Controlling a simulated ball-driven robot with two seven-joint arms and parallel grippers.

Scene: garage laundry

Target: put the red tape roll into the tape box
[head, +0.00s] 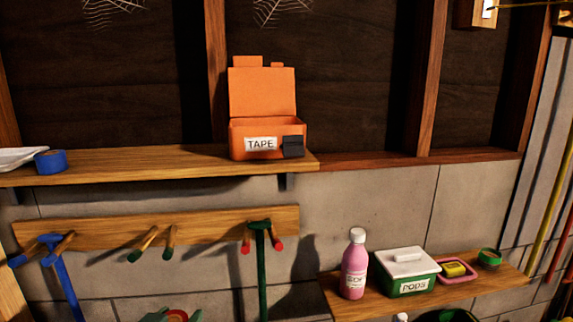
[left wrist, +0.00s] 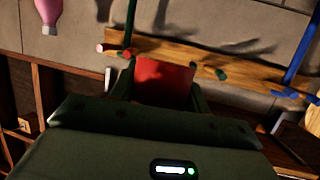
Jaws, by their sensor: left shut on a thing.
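The tape box (head: 241,132) is orange, with a white TAPE label on its front. It stands near the right end of the upper shelf in the head view, its lid (head: 262,90) raised upright. In the left wrist view the red tape roll (left wrist: 163,80) shows as a plain red block between the fingers of my left gripper (left wrist: 163,74), which is shut on it. The roll's hole is not visible. The red roll does not show clearly in the head view; it is away from the box. My right gripper is in neither view.
The upper shelf (head: 190,162) is clear left of the box, up to a blue roll (head: 50,161). A small dark block (head: 293,147) is at the box's front right.

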